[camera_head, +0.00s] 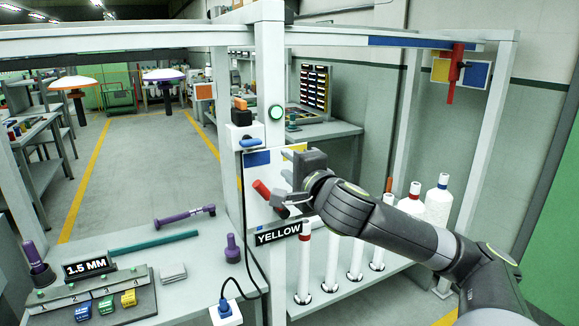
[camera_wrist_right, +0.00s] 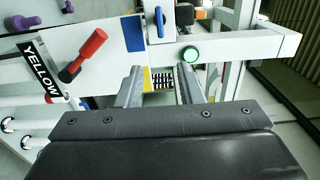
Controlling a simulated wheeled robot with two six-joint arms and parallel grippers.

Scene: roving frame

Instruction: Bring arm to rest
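My right gripper (camera_head: 286,196) is in front of the white panel (camera_head: 257,213) on the frame. In the right wrist view its two fingers (camera_wrist_right: 160,78) stand apart with nothing between them, so it is open. A lever with a red handle (camera_head: 262,189) is on the panel just left of the gripper. The handle also shows in the wrist view (camera_wrist_right: 88,50), apart from the fingers. A black YELLOW sign (camera_head: 278,233) hangs below. My left gripper is not in view.
A bench at the left holds a purple-ended tool (camera_head: 185,215), a green rod (camera_head: 153,243) and a 1.5 MM sign (camera_head: 88,267). White tubes (camera_head: 330,262) stand on a shelf below my right arm. A green lamp (camera_head: 277,112) is on the post.

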